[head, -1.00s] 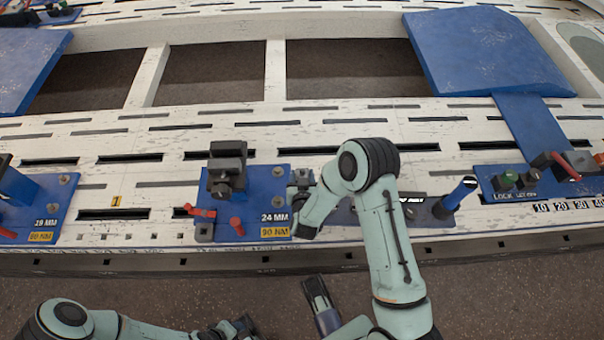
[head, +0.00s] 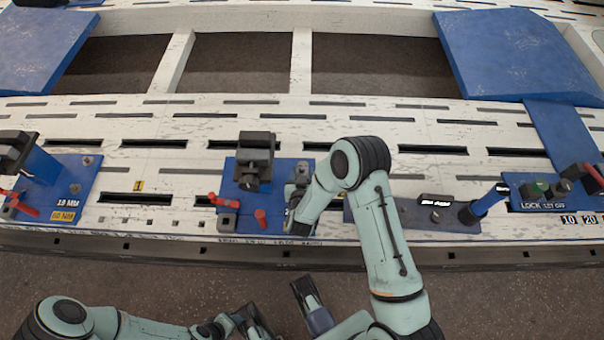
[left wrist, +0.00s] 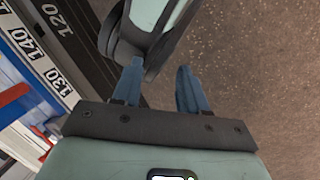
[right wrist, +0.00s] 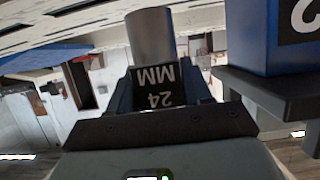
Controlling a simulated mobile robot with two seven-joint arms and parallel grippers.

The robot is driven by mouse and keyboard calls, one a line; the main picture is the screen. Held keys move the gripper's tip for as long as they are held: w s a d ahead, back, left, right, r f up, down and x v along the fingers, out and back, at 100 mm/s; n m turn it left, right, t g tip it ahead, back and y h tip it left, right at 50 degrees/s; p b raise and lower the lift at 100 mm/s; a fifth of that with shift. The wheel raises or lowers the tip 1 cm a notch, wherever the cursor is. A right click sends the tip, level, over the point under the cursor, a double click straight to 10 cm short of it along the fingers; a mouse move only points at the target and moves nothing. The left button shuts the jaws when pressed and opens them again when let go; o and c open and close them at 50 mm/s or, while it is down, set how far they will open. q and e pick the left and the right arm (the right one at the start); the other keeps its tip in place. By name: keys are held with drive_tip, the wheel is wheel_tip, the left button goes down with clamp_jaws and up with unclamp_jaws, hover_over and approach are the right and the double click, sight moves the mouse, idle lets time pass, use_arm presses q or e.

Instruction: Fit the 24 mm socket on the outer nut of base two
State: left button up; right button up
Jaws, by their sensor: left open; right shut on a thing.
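The 24 mm socket, a grey cylinder (right wrist: 150,36) on a black block lettered 24 MM (right wrist: 157,88), is held in my right gripper (right wrist: 160,92). In the head view my right gripper (head: 296,194) is at the right side of the middle blue base plate (head: 238,222), covering its label. The right wrist view shows a blue block with a white 2 (right wrist: 253,38) close on the right. I cannot make out the outer nut or whether the socket touches it. My left gripper (left wrist: 157,92) is open and empty over the floor; it also shows in the head view (head: 248,325).
A dark clamp block (head: 257,150) and red levers (head: 222,201) stand on the middle plate. Another blue plate (head: 75,180) is at left. A dark tool with a blue handle (head: 487,201) lies right of my right arm. A lock panel (head: 535,195) stands farther right.

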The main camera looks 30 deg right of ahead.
drive_tip(key=shift+f+b, duration=1.2)
drive_tip(key=shift+f, duration=0.55)
use_arm(q)
drive_tip(key=w+a+f+t+y+b, duration=0.1)
drive_tip(key=w+a+f+t, duration=0.1)
drive_tip(key=w, duration=0.4)
drive_tip(key=shift+a+f+n, duration=0.3)
drive_tip(key=shift+a+f, duration=0.25)
drive_tip(key=shift+f, duration=0.65)
use_arm(e)
drive_tip(key=shift+f, duration=1.1)
use_arm(q)
drive_tip(key=shift+r, duration=0.15)
drive_tip(key=shift+w+f+b, duration=0.1)
drive_tip(key=shift+f+b, duration=1.25)
drive_tip(key=shift+f, duration=0.1)
use_arm(e)
drive_tip(key=shift+f, duration=1.9)
drive_tip(key=o, duration=1.3)
